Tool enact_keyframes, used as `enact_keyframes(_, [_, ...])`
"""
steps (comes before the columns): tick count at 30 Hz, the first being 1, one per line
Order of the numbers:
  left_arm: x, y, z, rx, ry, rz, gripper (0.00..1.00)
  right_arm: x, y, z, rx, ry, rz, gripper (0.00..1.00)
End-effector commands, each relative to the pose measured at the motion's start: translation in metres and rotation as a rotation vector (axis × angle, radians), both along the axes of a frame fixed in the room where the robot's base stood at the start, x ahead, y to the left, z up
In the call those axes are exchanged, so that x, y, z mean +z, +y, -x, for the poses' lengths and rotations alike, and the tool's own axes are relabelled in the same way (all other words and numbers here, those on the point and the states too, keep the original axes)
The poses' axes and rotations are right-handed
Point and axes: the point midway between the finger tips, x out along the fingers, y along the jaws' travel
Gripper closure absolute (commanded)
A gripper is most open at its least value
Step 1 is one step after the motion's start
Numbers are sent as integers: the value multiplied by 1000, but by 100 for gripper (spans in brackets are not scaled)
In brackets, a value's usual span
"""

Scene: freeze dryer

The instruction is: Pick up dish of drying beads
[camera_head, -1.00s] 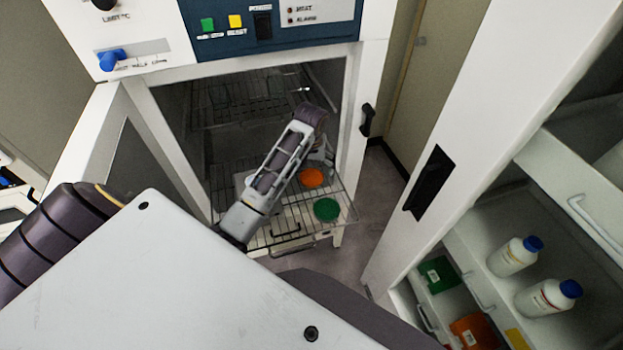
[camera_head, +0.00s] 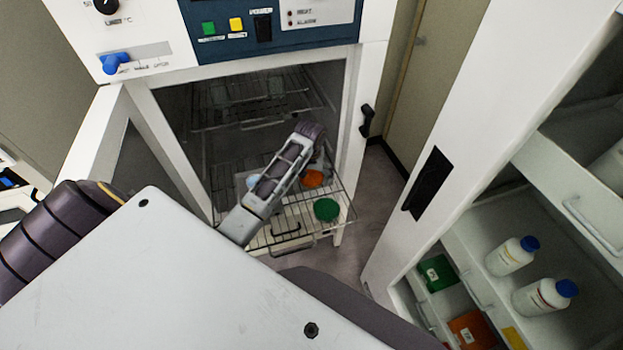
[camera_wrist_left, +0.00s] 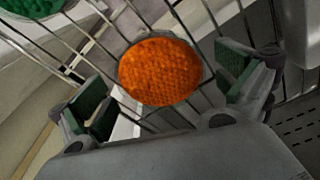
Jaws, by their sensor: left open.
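A round dish of orange beads (camera_head: 313,179) sits on the pulled-out wire shelf (camera_head: 292,236) of the freeze dryer, partly hidden by my left arm in the head view. A dish of green beads (camera_head: 326,210) sits nearer on the same shelf. In the left wrist view, the orange bead dish (camera_wrist_left: 160,70) lies between the spread fingers of my left gripper (camera_wrist_left: 165,86), with gaps on both sides. The gripper is open and empty. The green bead dish (camera_wrist_left: 32,6) shows at the top left corner there. My right gripper is not in view.
The dryer's door (camera_head: 88,150) stands open at the left, and its frame (camera_head: 372,75) bounds the right. A white cabinet (camera_head: 440,140) with bottles (camera_head: 512,256) stands at the right. A pale blue item (camera_head: 254,181) is partly hidden behind my arm.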

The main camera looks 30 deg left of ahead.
Motion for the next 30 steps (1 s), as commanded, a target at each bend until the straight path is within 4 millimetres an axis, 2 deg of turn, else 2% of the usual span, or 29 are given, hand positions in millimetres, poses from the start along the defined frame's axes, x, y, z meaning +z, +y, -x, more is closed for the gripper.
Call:
enact_keyframes(6, [0, 0, 0, 0, 0, 0, 0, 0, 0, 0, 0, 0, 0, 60])
enact_keyframes(15, [0, 0, 0, 0, 0, 0, 39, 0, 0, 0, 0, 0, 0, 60])
enact_keyframes(17, [1, 0, 0, 0, 0, 0, 45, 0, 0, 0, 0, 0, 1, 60])
enact_keyframes(25, [2, 0, 0, 0, -1, 0, 45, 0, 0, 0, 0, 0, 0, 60])
enact_keyframes(30, [10, 0, -1, 0, -4, 0, 45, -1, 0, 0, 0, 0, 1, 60])
